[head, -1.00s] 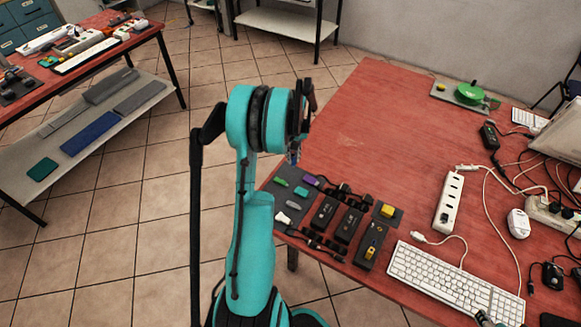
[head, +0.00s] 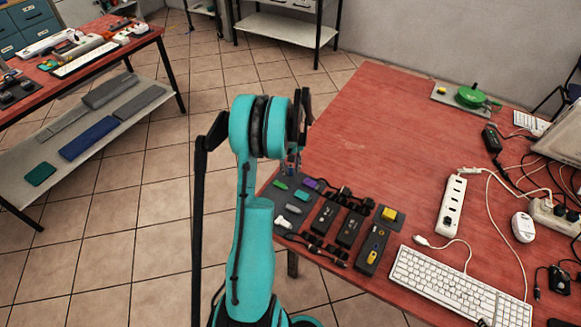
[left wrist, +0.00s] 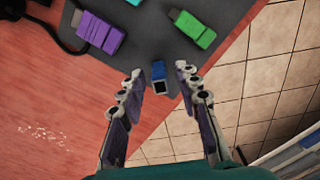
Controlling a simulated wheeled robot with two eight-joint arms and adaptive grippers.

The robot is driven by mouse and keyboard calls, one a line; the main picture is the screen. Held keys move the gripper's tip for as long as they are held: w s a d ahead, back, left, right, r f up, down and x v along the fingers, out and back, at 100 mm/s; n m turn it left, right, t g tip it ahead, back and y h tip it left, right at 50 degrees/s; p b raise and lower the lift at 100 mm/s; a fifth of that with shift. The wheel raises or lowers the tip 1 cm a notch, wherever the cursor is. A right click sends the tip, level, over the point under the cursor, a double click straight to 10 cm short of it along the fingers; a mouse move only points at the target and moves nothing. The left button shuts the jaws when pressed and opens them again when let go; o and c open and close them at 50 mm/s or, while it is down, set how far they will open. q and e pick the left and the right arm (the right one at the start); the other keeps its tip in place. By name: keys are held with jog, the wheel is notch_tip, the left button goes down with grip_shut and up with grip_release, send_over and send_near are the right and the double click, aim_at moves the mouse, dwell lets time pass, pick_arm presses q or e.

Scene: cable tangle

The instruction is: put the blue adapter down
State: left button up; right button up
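The small blue adapter (left wrist: 158,72) shows in the left wrist view, near the edge of the dark grey mat (left wrist: 150,45). It seems to rest on the mat, though its contact is hard to see. My left gripper (left wrist: 160,78) is open, with one finger on each side of the adapter and a visible gap to both. In the head view my left gripper (head: 294,165) is over the left edge of the red table, above the mat; the adapter cannot be made out there. My right gripper is out of view.
A purple adapter (left wrist: 100,33) and a green one (left wrist: 192,30) lie close by on the mat. Black power bricks (head: 325,217), a white keyboard (head: 450,283) and a white power strip (head: 451,205) are further right. The table's middle (head: 390,130) is clear.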

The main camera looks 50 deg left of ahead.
aim_at(291, 166)
pick_arm(q)
jog(key=shift+r, duration=0.3)
notch_tip(291, 166, up, 12)
jog(key=p, duration=0.4)
jog(key=d+r+m+t, duration=0.25)
jog(key=d+r, duration=0.45)
jog(key=d, duration=0.4)
jog(key=s+d+r+m+t, duration=0.2)
jog(key=s+d+m, duration=0.3)
jog(key=d, duration=0.7)
jog(key=s+d+r+m+t, duration=0.2)
jog(key=s+d+m, duration=0.2)
jog(key=d, duration=0.8)
jog(key=shift+s+d+r+m+t, duration=0.15)
jog(key=shift+s+m+t, duration=0.2)
jog(key=shift+s, duration=0.9)
